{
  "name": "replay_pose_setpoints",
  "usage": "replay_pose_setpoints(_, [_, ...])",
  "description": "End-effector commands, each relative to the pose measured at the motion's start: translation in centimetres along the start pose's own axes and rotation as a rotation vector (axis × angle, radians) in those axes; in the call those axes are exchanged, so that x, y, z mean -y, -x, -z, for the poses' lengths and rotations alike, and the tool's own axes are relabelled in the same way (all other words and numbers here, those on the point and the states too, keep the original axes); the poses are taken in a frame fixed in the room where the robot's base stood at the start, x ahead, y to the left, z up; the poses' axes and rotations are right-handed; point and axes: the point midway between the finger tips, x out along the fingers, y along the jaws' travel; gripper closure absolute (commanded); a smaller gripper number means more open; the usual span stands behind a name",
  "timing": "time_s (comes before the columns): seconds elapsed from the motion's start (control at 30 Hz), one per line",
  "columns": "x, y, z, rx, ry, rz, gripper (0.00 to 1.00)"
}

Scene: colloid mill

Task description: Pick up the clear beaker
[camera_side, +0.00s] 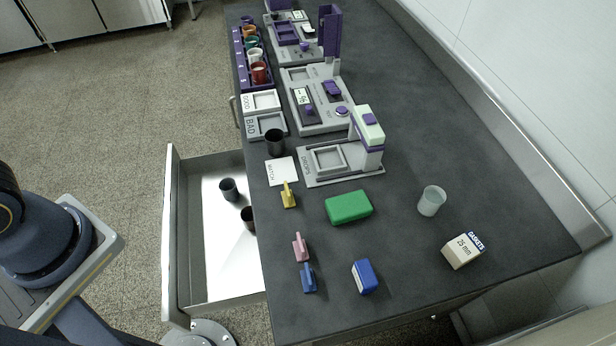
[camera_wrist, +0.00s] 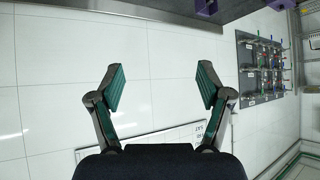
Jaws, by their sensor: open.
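The clear beaker (camera_side: 431,201) stands upright on the right part of the dark bench in the side view. It is translucent and looks empty, though its inside is hard to make out. In the wrist view my gripper (camera_wrist: 162,88) is open, with its two green-padded fingers wide apart and nothing between them. The wrist view shows a white tiled wall behind the fingers, and the beaker does not appear there. In the side view my gripper is out of frame. Only part of my arm shows at the left, well away from the beaker.
Near the beaker are a white gaskets box (camera_side: 464,251) and a green block (camera_side: 349,207). A blue-and-white box (camera_side: 364,277) and small colored tools lie toward the front. A drawer (camera_side: 214,283) stands open at the left with dark cups inside. Lab devices (camera_side: 318,104) fill the far side.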

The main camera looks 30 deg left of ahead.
Motion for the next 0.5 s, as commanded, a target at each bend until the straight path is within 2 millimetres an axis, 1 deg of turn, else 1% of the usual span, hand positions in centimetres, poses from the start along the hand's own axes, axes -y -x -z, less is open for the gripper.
replay_pose_setpoints(0.03, [-2.5, -3.3, 1.1, 0.008, -0.037, -0.043, 0.22])
replay_pose_setpoints(0.07, [-4.1, -5.2, 1.7, 0.009, -0.057, -0.066, 0.22])
replay_pose_setpoints(0.1, [-6.3, -7.6, 2.1, 0.011, -0.083, -0.097, 0.22])
replay_pose_setpoints(0.17, [-9.9, -11.3, 2.2, 0.021, -0.123, -0.145, 0.22])
replay_pose_setpoints(0.2, [-12.5, -13.8, 1.7, 0.031, -0.15, -0.177, 0.22])
replay_pose_setpoints(0.23, [-14.5, -15.6, 1.1, 0.042, -0.17, -0.2, 0.22])
replay_pose_setpoints(0.27, [-16.5, -17.2, 0.2, 0.054, -0.19, -0.223, 0.22])
replay_pose_setpoints(0.3, [-19.1, -19.2, -1.1, 0.074, -0.216, -0.251, 0.22])
replay_pose_setpoints(0.33, [-20.9, -20.6, -2.4, 0.091, -0.235, -0.27, 0.22])
replay_pose_setpoints(0.37, [-22.6, -21.9, -3.8, 0.11, -0.253, -0.288, 0.22])
replay_pose_setpoints(0.4, [-24.6, -23.3, -5.8, 0.139, -0.276, -0.308, 0.22])
replay_pose_setpoints(0.47, [-27.1, -24.9, -8.9, 0.185, -0.309, -0.333, 0.22])
replay_pose_setpoints(0.5, [-28.4, -25.6, -10.7, 0.213, -0.327, -0.345, 0.22])
